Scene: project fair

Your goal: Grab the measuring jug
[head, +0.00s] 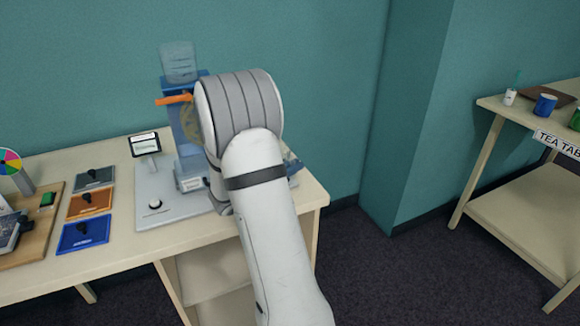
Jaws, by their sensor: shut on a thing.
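A clear, bluish vessel with faint lines (179,63) shows above a blue stand (186,125) on the table. It looks like the measuring jug, but I cannot be sure. It appears upright, and I cannot tell whether it rests on the stand. An orange bar (174,99) sticks out to the left below it. My arm's bulky wrist end covers the right side of the stand. My gripper is hidden behind my arm, so its fingers and anything between them do not show.
The table (185,236) also holds a grey panel with a small display (145,144), three coloured tiles (83,236), a wooden board (40,240) and a colour wheel (10,162). A tea table (490,103) with cups stands at right. Dark floor lies between the tables.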

